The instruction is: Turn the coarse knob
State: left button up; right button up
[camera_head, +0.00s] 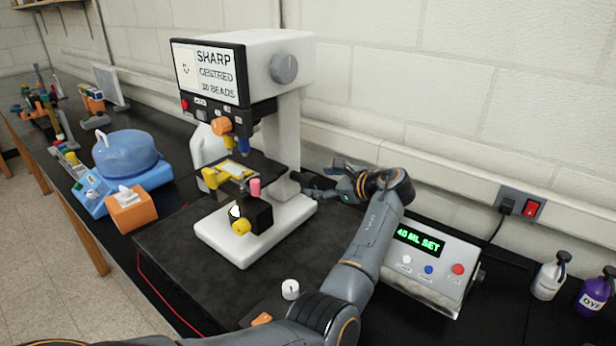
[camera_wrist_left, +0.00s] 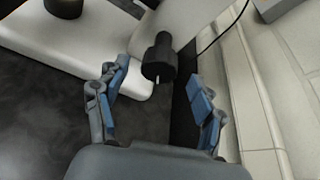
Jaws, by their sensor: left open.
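A white microscope (camera_head: 296,110) with a screen stands on a dark mat. In the left wrist view a black stepped knob (camera_wrist_left: 158,62) sticks out from the white stand, with a thinner end part; no label on it can be read. My left gripper (camera_head: 326,182) is beside the right side of the microscope's column, low down. In the left wrist view its blue-padded fingers (camera_wrist_left: 160,78) are open, one on each side of the knob, with gaps to it. In the head view the gripper largely hides this knob. My right gripper is not in view.
A grey dial (camera_head: 285,68) sits high on the microscope's side. A dispenser box (camera_head: 432,262) with a green display stands right of my left arm. A small white-topped item (camera_head: 290,289) lies in front. The wall is close behind. Bottles (camera_head: 549,277) stand far right.

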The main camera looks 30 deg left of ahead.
aim_at(313, 182)
pick_arm(q)
jog(key=p+x, duration=0.1)
jog(key=x, duration=0.5)
jog(key=shift+w, duration=0.1)
